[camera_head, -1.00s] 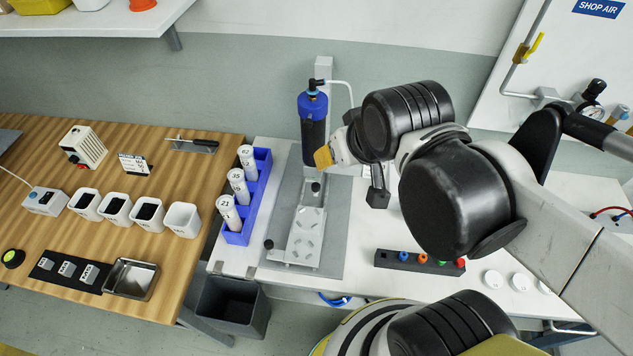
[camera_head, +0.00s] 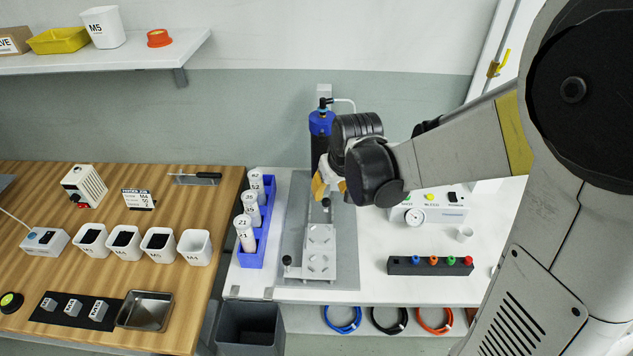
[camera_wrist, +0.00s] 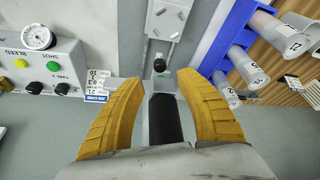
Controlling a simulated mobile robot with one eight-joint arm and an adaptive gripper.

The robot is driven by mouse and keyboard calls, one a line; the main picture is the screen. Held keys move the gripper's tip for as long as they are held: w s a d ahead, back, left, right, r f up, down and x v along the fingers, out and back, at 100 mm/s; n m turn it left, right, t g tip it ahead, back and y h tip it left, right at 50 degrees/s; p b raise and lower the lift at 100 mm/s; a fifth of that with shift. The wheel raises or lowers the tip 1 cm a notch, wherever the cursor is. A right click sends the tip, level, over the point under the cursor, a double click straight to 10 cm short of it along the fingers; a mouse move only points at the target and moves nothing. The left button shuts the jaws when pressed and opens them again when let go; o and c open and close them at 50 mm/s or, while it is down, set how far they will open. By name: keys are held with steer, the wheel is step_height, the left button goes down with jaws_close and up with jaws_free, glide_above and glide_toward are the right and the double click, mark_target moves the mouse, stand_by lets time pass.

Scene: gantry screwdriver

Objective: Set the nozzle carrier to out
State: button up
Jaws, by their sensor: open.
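The gantry screwdriver stands on the white bench with a blue-topped dark cylinder (camera_head: 321,124) at its back. A pale slide plate (camera_head: 320,240) lies in front of it, with a black knob (camera_head: 326,203) at its rear and another black knob (camera_head: 287,260) at its front left. I cannot tell which part is the nozzle carrier. My gripper (camera_head: 323,193) is open and empty, its yellow fingers just above and behind the rear knob. In the wrist view, this knob (camera_wrist: 159,65) lies just beyond and between the fingertips (camera_wrist: 160,78). A dark cylindrical part (camera_wrist: 165,119) shows between the fingers.
A blue rack (camera_head: 249,254) with white labelled bottles stands close left of the slide. A black block (camera_head: 402,266) with coloured tips and a control box (camera_head: 428,212) with a gauge are on the right. A wooden table (camera_head: 150,270) with white bins is further left.

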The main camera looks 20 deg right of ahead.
mark_target(326, 200)
steer(key=b+x, duration=0.2)
steer(key=x, duration=0.4)
steer(key=shift+w+f, duration=0.15)
steer(key=shift+f, duration=0.25)
jaws_close()
